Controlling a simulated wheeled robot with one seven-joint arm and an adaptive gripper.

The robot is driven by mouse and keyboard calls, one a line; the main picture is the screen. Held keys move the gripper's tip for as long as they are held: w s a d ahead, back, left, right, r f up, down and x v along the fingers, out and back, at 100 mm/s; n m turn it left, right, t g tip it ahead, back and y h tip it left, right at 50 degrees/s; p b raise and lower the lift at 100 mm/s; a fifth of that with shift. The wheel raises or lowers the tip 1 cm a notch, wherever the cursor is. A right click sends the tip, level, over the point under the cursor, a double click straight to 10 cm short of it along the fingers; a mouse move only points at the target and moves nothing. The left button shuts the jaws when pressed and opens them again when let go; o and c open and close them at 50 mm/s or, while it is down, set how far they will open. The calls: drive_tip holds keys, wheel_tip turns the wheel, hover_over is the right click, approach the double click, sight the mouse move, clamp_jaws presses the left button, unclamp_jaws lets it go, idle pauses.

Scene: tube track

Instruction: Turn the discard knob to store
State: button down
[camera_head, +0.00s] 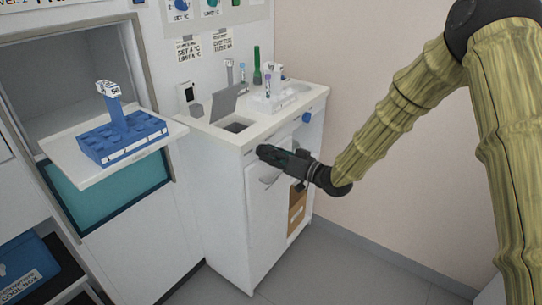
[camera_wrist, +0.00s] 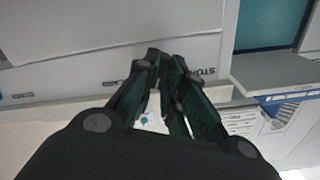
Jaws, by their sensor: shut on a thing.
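My gripper (camera_head: 272,154) is at the upper front face of the white cabinet (camera_head: 227,205), just below its top edge. In the wrist view the dark fingers of my gripper (camera_wrist: 166,60) come together at the cabinet front, closed on the discard knob. The knob itself is hidden behind the fingers, so its pointing direction cannot be told. A printed label (camera_wrist: 208,73) beginning "STOR" shows just right of the fingertips, partly covered by them.
The cabinet top has a dark opening (camera_head: 236,127) with a raised grey flap (camera_head: 226,102) and a tube rack (camera_head: 270,102). A blue knob (camera_head: 307,117) is on the cabinet's right part. A blue block rack (camera_head: 122,137) sits on a white shelf (camera_head: 70,160) at left.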

drive_tip(key=n+b, duration=0.2)
drive_tip(key=n, duration=0.4)
drive_tip(key=shift+f+n, duration=0.15)
drive_tip(key=shift+n, duration=0.15)
drive_tip(key=n+b, duration=0.2)
drive_tip(key=n, duration=0.2)
drive_tip(key=shift+n+b, duration=0.6)
drive_tip(key=shift+n, duration=0.5)
drive_tip(key=c, duration=1.5)
unclamp_jaws()
drive_tip(key=v, duration=1.2)
